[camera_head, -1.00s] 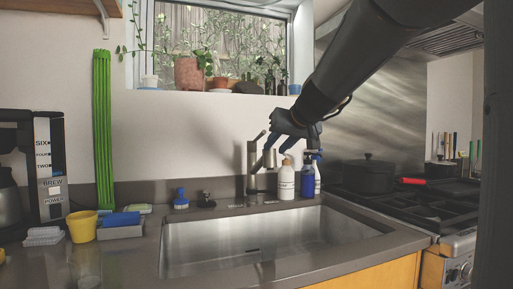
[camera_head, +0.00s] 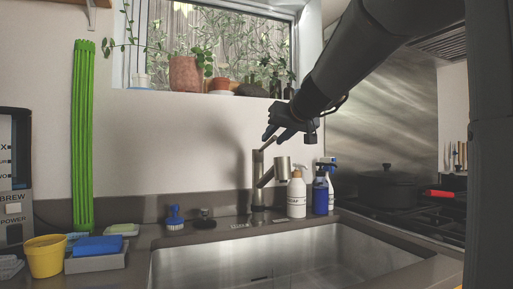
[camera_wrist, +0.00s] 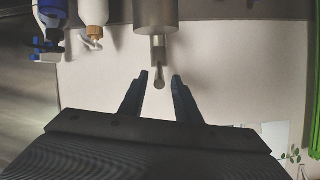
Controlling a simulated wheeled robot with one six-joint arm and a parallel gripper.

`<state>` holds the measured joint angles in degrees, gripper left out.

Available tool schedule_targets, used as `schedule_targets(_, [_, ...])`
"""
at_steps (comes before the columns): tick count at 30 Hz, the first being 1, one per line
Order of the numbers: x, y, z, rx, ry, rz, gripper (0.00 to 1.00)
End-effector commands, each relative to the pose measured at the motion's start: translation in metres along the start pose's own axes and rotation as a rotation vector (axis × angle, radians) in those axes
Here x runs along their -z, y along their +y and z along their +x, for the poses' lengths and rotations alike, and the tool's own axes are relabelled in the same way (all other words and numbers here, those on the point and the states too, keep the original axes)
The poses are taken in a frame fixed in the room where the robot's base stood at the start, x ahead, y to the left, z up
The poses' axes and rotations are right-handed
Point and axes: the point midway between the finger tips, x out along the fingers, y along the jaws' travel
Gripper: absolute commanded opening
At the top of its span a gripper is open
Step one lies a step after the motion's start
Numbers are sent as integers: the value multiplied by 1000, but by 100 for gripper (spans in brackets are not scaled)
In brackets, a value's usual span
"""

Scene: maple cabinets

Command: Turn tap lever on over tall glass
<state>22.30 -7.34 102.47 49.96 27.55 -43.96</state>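The metal tap (camera_head: 259,184) stands behind the sink, with its spout (camera_head: 282,169) to the right and its thin lever (camera_head: 268,144) slanting up from the top. My gripper (camera_head: 267,134) is just above the lever in the head view. In the wrist view my gripper (camera_wrist: 160,78) is open, with its two dark fingers apart. The round lever tip (camera_wrist: 159,83) appears between the fingertips, with a gap on each side; the tap body (camera_wrist: 155,14) is at the top. I cannot tell whether a finger touches the lever. The tall glass is not in view now.
A soap bottle (camera_head: 297,193) and blue spray bottle (camera_head: 320,195) stand close right of the tap. The sink (camera_head: 285,258) lies in front. A yellow cup (camera_head: 45,257) and blue sponge (camera_head: 98,245) are at left. A black pot (camera_head: 388,188) sits on the stove at right.

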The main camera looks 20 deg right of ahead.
Motion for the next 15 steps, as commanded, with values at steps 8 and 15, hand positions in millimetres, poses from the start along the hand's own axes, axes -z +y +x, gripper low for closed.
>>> schedule_targets(8, [-1, 0, 38, 0, -3, 2, 30])
schedule_targets(15, [-1, -1, 68, 1, -2, 0, 30])
